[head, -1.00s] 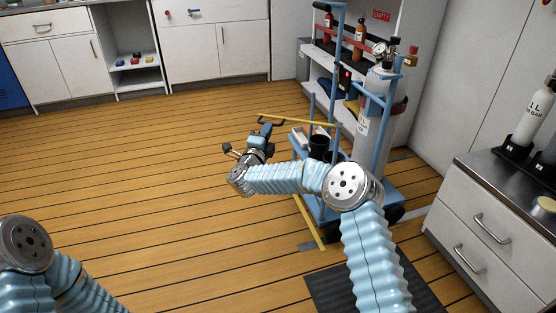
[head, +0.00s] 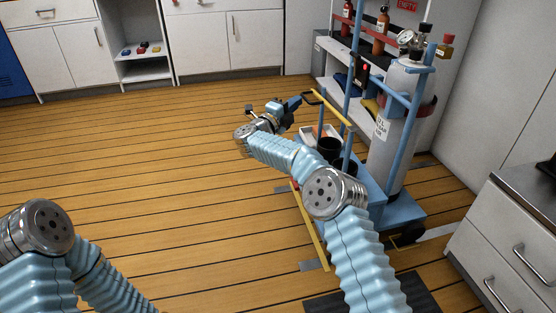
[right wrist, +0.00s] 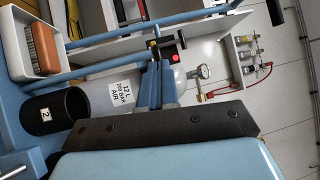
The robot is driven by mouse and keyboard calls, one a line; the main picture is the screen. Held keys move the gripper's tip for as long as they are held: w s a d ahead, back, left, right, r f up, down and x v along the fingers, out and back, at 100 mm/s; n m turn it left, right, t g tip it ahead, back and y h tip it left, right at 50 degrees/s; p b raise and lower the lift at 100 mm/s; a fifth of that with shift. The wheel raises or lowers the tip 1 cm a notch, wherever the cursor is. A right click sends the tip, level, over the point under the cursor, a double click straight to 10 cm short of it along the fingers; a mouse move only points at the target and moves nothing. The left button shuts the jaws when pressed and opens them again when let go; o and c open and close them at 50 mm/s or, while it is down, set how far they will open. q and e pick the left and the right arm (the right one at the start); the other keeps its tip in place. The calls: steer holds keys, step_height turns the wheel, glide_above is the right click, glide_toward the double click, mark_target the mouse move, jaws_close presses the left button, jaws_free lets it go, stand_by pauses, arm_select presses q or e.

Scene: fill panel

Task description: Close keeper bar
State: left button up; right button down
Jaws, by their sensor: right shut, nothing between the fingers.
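The yellow bar (head: 333,110), which I take to be the keeper bar, runs from a blue post of the trolley back to a dark looped end. My right gripper (head: 297,102) is shut and empty, with its tip close beside that looped end. I cannot tell whether they touch. In the right wrist view the gripper's fingers (right wrist: 155,85) point toward the trolley, and the yellow bar is not clear there. A grey gas cylinder (head: 402,130) stands upright on the trolley; its label (right wrist: 124,95) shows in the wrist view. My left gripper is out of view.
The blue trolley (head: 372,200) also carries black cups (head: 329,148) and a white tray (head: 308,133). Shelves with bottles stand behind. A drawer cabinet (head: 510,240) is at right. The wooden floor at left is clear.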

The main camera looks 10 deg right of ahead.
steer(key=d, duration=0.1)
steer(key=w+d, duration=0.1)
steer(key=d, duration=0.1)
steer(key=shift+r, duration=0.1)
